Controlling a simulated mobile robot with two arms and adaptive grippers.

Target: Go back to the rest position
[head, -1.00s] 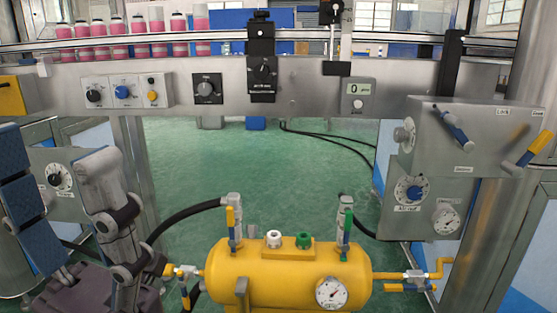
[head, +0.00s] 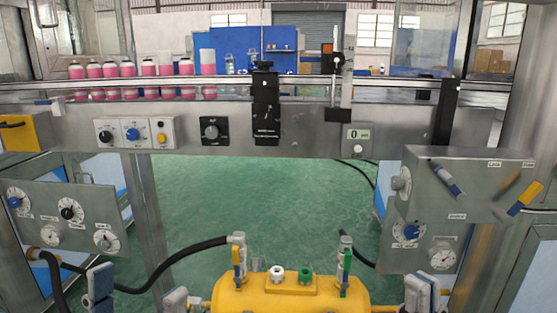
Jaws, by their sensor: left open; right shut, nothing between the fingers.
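My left gripper (head: 137,292) is at the bottom left edge of the head view. Its two grey, blue-backed fingers stand well apart, with nothing between them. My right gripper (head: 421,291) is at the bottom edge, just right of the yellow tank (head: 292,296). Its fingers are together and it holds nothing. Both arms are mostly cut off below the picture. Neither gripper is seen touching anything.
A steel machine beam with a conveyor crosses ahead, with several pink-filled bottles (head: 125,70) on it. Control boxes hang at left (head: 68,215) and right (head: 468,182). A black hose (head: 175,262) runs to the tank. Green floor (head: 270,190) shows beyond.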

